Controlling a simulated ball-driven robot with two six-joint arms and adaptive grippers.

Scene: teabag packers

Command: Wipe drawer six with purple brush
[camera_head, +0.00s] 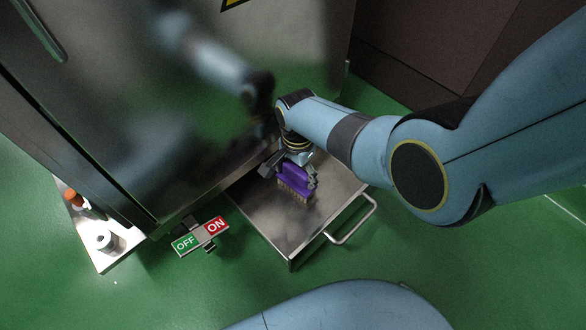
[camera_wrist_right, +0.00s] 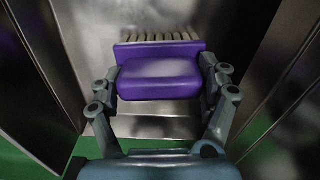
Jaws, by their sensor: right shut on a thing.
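The purple brush (camera_head: 295,180) is in my right gripper (camera_head: 288,174), which is shut on it. In the right wrist view the brush (camera_wrist_right: 160,72) lies between the two fingers of the gripper (camera_wrist_right: 160,95), with its pale bristles pointing away from the palm. The open metal drawer (camera_head: 275,222) sticks out of the machine's base, and its handle (camera_head: 352,222) is at the right front. The brush is over the drawer, bristles down; I cannot tell whether they touch the metal. No number shows on the drawer. My left gripper is not in view.
The tall shiny metal machine (camera_head: 190,120) stands right behind the drawer and mirrors my arm. An OFF/ON sign (camera_head: 200,237) sits left of the drawer. A metal ledge (camera_head: 105,262) with an orange knob (camera_head: 72,197) is further left. Green floor (camera_head: 420,260) is clear at the right.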

